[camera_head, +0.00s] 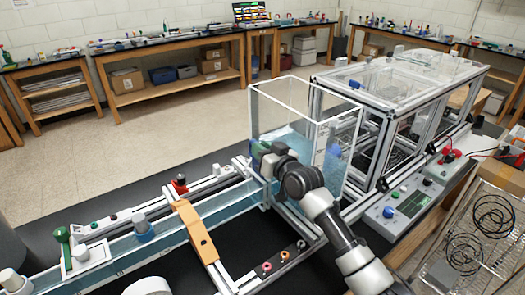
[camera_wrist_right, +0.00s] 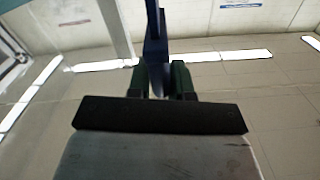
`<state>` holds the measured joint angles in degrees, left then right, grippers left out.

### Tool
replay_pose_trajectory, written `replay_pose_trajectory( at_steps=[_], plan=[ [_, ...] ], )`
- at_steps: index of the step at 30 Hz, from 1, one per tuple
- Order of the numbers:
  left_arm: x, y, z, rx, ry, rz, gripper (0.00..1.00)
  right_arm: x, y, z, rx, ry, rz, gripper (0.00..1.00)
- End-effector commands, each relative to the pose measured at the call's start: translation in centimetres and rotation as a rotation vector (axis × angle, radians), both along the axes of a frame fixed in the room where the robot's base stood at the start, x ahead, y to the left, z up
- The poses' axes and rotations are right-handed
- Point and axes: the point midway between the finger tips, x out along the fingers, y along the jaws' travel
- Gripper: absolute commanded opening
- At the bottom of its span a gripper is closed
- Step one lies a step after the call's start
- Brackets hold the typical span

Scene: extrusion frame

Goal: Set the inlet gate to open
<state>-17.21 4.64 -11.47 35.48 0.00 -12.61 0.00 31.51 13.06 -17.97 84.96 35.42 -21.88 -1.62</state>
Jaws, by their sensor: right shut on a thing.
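My right gripper (camera_head: 262,158) reaches in from the lower right, to where the long water channel (camera_head: 115,250) meets the clear tank (camera_head: 290,100). In the right wrist view its two dark green fingers (camera_wrist_right: 160,82) are closed around a dark blue upright piece (camera_wrist_right: 155,52). This piece looks like a gate handle, but the gate plate is not clearly visible. My wrist hides most of the spot in the head view, so I cannot tell how far the gate is raised. My left gripper is not in view.
An orange-tan bridge piece (camera_head: 196,232) crosses the channel. A red-topped fitting (camera_head: 180,184) stands beside it, and a green-handled tool (camera_head: 63,240) is at the left. A control panel (camera_head: 405,207) is to the right. Framed clear boxes (camera_head: 395,85) stand behind it.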

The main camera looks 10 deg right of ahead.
Motion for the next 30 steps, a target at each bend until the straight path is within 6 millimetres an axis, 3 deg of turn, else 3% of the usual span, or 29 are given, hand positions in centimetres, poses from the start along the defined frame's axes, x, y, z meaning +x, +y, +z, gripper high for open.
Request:
replay_pose_trajectory(
  at_steps=[1,5,16,30],
  plan=[
    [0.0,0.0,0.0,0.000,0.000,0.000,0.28,0.0,0.2,0.1,0.008,-0.001,0.002,0.25],
    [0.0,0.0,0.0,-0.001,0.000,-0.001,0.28,0.0,0.1,0.0,0.006,-0.001,0.002,0.42],
    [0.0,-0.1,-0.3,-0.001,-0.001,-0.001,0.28,-0.7,-0.2,-0.1,0.004,-0.001,0.002,0.42],
    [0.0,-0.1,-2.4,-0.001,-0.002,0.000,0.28,-8.2,-3.3,-0.3,0.001,-0.002,0.002,0.42]
  ],
)
